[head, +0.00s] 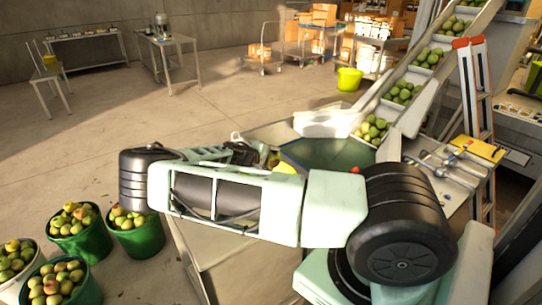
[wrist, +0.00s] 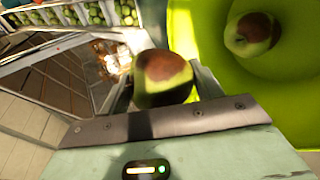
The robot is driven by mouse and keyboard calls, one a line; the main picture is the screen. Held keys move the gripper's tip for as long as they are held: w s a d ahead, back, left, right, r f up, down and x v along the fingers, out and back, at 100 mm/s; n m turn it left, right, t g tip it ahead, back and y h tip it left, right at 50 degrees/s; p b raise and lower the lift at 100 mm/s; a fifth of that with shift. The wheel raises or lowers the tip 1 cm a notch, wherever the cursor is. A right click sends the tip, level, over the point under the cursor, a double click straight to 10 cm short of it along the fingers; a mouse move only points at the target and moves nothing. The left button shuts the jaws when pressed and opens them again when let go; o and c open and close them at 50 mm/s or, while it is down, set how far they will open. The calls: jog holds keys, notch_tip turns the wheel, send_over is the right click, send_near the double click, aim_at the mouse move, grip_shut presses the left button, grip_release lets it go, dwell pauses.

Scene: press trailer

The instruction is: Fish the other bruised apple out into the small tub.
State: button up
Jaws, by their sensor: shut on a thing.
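My gripper (wrist: 163,85) is shut on a bruised apple (wrist: 165,75), green with a large brown patch, held between its two fingers. In the wrist view the held apple overlaps the left edge of the small yellow-green tub (wrist: 285,85); I cannot tell its height over the rim. Another bruised apple (wrist: 252,34), green and dark red-brown, lies inside the tub.
A conveyor (head: 400,90) carries green apples down to a dark green hopper (head: 330,152). An orange ladder (head: 474,90) and a metal table (head: 445,175) stand at the right. Green buckets of apples (head: 135,230) stand on the floor at the left. Open floor lies behind them.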

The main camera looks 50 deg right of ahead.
jog(key=shift+f, duration=0.55)
jog(key=o, duration=1.1)
jog(key=shift+o, duration=0.2)
jog(key=shift+a, duration=0.1)
jog(key=b+v, duration=0.5)
jog(key=v, duration=1.2)
jog(key=shift+r, duration=0.15)
